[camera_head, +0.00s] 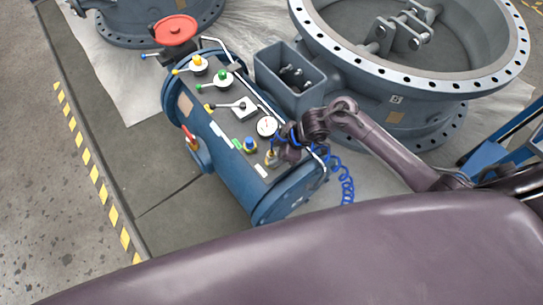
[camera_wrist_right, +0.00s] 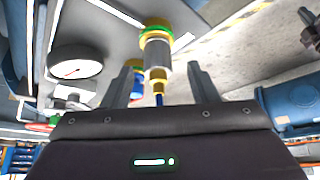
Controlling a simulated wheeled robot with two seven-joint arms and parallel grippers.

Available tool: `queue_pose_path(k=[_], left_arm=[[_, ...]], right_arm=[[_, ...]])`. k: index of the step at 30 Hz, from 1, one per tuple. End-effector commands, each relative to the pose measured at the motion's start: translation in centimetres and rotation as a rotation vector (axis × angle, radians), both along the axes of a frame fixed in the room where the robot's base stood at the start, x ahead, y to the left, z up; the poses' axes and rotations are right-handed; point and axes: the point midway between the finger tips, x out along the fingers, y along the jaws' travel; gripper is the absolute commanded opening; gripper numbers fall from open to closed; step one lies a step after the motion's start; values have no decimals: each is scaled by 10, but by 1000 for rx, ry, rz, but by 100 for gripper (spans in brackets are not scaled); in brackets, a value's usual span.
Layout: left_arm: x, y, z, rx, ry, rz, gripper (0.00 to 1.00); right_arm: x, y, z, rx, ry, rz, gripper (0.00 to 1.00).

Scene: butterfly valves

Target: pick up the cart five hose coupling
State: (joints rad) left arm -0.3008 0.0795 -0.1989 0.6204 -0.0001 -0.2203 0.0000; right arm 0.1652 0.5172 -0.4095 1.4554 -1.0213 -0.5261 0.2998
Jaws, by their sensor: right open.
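The hose coupling (camera_wrist_right: 158,62) is a silver sleeve with brass ends and a green ring, seen in the right wrist view. A blue hose shows below it. It is at the near end of the blue cart's panel, where a small brass fitting (camera_head: 270,157) shows in the head view beside my right gripper (camera_head: 281,152). My right gripper is open. In the wrist view its fingers (camera_wrist_right: 163,85) stand on either side of the coupling's lower end, with gaps visible. I cannot tell how deep the coupling sits between them. My left gripper is out of view.
The blue cart (camera_head: 225,160) carries a pressure gauge (camera_head: 267,126), a blue-capped fitting (camera_head: 249,144), several levers and a red handwheel (camera_head: 175,31). A blue coiled hose (camera_head: 346,187) hangs at its right. A grey open box (camera_head: 289,80) and a large valve ring (camera_head: 420,85) stand behind.

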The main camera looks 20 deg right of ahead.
Motion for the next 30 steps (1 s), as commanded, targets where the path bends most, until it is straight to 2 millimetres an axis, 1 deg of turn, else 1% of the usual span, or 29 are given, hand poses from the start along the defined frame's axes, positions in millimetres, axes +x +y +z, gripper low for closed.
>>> queue_pose_path(k=[1,3,6,14,17,25,30], left_arm=[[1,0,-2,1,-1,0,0],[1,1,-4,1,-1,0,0],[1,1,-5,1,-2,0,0],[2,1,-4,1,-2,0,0],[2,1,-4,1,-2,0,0],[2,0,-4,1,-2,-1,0],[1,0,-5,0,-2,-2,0]], right_arm=[[3,3,-9,2,3,-2,54],[6,8,-18,2,3,-2,54],[8,11,-26,0,0,-1,54],[9,13,-29,-1,-1,0,54],[9,13,-29,-1,-1,0,43],[8,12,-29,-1,0,0,8],[9,12,-28,-1,-2,-1,8]])
